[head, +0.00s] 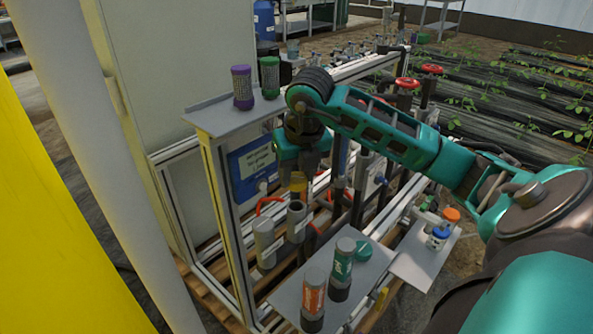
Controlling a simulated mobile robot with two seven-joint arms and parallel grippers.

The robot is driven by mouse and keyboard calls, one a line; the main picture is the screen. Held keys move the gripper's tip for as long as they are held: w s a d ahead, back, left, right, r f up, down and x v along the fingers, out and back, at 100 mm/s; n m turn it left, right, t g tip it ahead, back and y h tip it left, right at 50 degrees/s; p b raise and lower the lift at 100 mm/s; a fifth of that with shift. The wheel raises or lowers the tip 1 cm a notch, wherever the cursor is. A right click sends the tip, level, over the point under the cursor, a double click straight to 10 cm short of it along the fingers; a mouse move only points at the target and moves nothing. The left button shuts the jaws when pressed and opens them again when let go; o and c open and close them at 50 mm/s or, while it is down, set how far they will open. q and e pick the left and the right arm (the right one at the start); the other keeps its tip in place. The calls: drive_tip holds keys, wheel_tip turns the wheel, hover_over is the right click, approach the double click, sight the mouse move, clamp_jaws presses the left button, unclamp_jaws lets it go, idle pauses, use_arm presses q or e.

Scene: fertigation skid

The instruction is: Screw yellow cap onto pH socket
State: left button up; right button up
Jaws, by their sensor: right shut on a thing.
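My right gripper (298,172) points down in the middle of the head view, shut on the yellow cap (298,185). The cap is between the fingers, just above a grey upright cylinder (296,222) that looks like a socket. I cannot tell whether cap and cylinder touch. A second grey cylinder (264,243) with a white label stands to the left of it. The labels are too small to read, so I cannot tell which one is pH. My left gripper is not in view.
A shelf (222,118) holds a purple bottle (242,88) and a green bottle (270,77). Frame rails and pipes with red handles crowd the gripper.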

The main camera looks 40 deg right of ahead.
drive_tip(key=shift+f+b, duration=0.8)
drive_tip(key=shift+f, duration=0.45)
drive_tip(key=shift+f, duration=0.15)
drive_tip(key=shift+f+b, duration=0.45)
drive_tip(key=shift+b, duration=0.05)
drive_tip(key=shift+f+b, duration=0.65)
drive_tip(key=shift+f, duration=0.15)
idle(0.6)
drive_tip(key=o, duration=0.5)
drive_tip(key=shift+f, duration=0.25)
idle(0.5)
